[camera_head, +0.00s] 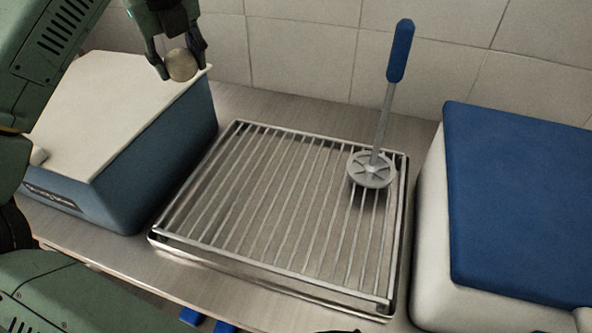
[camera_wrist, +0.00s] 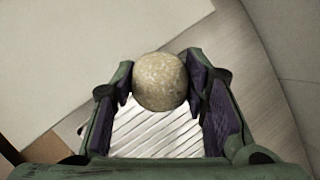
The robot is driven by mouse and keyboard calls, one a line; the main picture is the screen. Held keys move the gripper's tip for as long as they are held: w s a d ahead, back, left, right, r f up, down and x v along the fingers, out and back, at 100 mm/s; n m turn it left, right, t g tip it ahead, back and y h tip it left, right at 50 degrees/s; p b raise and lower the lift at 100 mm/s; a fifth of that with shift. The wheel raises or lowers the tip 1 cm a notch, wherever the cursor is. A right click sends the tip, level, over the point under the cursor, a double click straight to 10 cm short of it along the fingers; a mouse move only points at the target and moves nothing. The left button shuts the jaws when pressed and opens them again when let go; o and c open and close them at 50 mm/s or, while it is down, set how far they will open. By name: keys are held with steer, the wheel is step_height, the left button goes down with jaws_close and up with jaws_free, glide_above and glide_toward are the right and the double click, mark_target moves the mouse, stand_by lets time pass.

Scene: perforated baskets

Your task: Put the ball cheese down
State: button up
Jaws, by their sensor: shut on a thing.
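The ball cheese (camera_head: 181,65) is a small round tan ball held between the fingertips of my gripper (camera_head: 178,60), at the upper left of the head view. In the wrist view the ball cheese (camera_wrist: 160,80) sits between the purple-padded fingers of my gripper (camera_wrist: 160,92), speckled and whole. In the head view it appears near the back right corner of the white-topped blue box. I cannot tell exactly how high it is above the surfaces.
A metal rack (camera_head: 240,262) lies mid-counter. A grey perforated disc tool (camera_head: 370,170) with a blue handle (camera_head: 401,50) stands on its right part. A white-topped blue box (camera_head: 125,165) is left, a blue-lidded white box (camera_head: 520,200) right. A tiled wall (camera_head: 300,55) is behind.

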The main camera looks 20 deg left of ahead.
steer(key=s+d+f+m+h+b, duration=0.1)
steer(key=d+f+m+h+b, duration=0.25)
steer(key=d+m, duration=0.65)
steer(key=shift+m+y, duration=0.3)
steer(key=shift+y, duration=0.05)
step_height(320, 180, down, 11)
steer(key=shift+s+r+p, duration=0.1)
steer(key=shift+s+p, duration=0.05)
steer(key=shift+p, duration=1.1)
steer(key=shift+f, duration=0.25)
steer(key=o, duration=1.2)
steer(key=shift+r, duration=0.15)
steer(key=shift+r, duration=0.2)
steer(key=b+v, duration=0.1)
steer(key=v, duration=1)
steer(key=shift+s+r, duration=0.2)
steer(key=shift+r, duration=0.1)
